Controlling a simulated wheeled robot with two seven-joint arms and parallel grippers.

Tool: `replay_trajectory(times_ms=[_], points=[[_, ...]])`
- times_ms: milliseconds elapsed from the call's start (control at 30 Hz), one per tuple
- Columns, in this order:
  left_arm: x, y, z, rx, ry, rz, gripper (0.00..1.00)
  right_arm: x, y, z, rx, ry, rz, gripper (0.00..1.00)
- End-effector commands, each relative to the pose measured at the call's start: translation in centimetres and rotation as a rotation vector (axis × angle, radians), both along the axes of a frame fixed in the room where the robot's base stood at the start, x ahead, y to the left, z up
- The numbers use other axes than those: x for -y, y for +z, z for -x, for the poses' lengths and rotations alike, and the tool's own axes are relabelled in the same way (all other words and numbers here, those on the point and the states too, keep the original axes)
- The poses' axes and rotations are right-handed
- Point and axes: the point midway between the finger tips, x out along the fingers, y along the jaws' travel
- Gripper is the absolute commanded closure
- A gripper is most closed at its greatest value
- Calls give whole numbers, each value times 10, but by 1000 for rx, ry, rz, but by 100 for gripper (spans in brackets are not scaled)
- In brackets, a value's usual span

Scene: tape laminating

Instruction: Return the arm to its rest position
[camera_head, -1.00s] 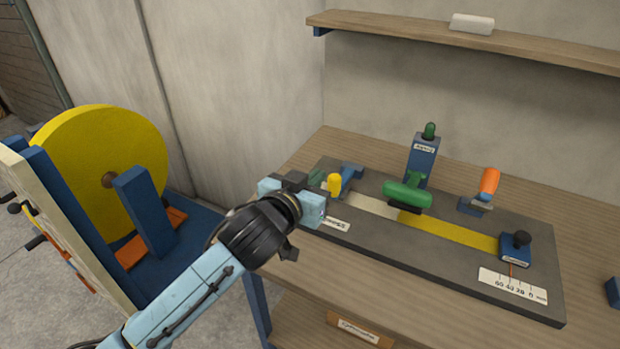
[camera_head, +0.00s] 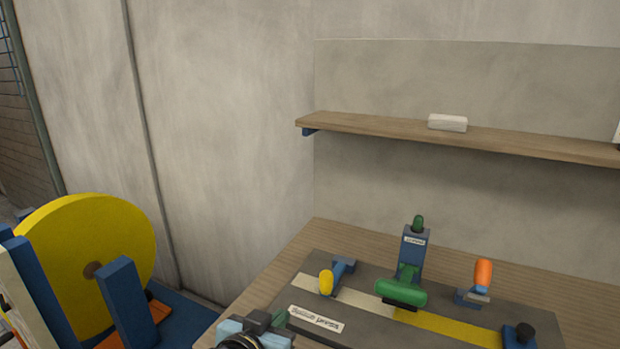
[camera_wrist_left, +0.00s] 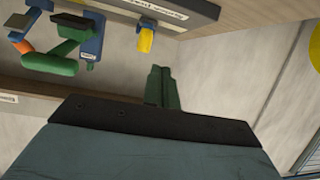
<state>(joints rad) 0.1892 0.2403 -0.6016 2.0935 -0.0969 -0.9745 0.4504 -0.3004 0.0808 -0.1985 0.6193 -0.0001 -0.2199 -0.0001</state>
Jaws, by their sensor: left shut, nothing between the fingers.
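My left gripper (camera_head: 272,319) shows at the bottom edge of the head view, just off the near left end of the dark laminating board (camera_head: 300,325). The rest of the arm is cut off below the frame. In the left wrist view its two green fingers (camera_wrist_left: 163,87) are together and empty, apart from the fixture parts. On the board stand a yellow-tipped handle (camera_head: 326,282), a green roller (camera_head: 400,292) and an orange-tipped lever (camera_head: 483,273). A pale strip continues into a yellow tape strip (camera_head: 455,328) along the board. My right gripper is not in view.
A large yellow disc (camera_head: 75,262) on a blue stand is at the left. A wooden shelf (camera_head: 400,128) holding a white block (camera_head: 447,123) crosses the wall above the table (camera_head: 300,248). The space before the bare wall is clear.

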Motion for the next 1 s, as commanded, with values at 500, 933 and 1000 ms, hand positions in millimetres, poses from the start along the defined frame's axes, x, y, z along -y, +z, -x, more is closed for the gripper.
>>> replay_trajectory(times_ms=[500,933,1000], points=[[-131,-132,194,-660,165,-214,100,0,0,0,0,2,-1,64],[-161,-192,252,-865,165,-289,100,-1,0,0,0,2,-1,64],[-160,-209,249,-872,163,-289,100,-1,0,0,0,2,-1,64]])
